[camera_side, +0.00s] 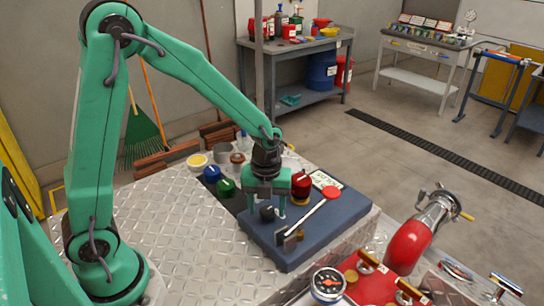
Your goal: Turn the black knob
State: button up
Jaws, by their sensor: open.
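The black knob (267,213) is a small dark round knob on the top of the blue-grey box (300,252), near its left part. My gripper (267,211) points straight down over the box. Its two green fingers are open, one to the left and one to the right of the black knob in the side view. I cannot tell whether either finger touches the knob.
A red knob (301,182) stands just right of my gripper. A lever with a red ball (330,192) slants across the box's front right. Blue (212,174) and green (225,187) round things sit left of it. The diamond-plate surface (190,255) at left is clear.

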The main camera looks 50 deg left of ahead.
jog(key=shift+c, duration=0.4)
jog(key=c, duration=0.9)
jog(key=shift+n, duration=0.4)
jog(key=n, duration=0.6)
jog(key=shift+n, duration=0.4)
jog(key=n, duration=0.4)
jog(key=shift+n, duration=2.1)
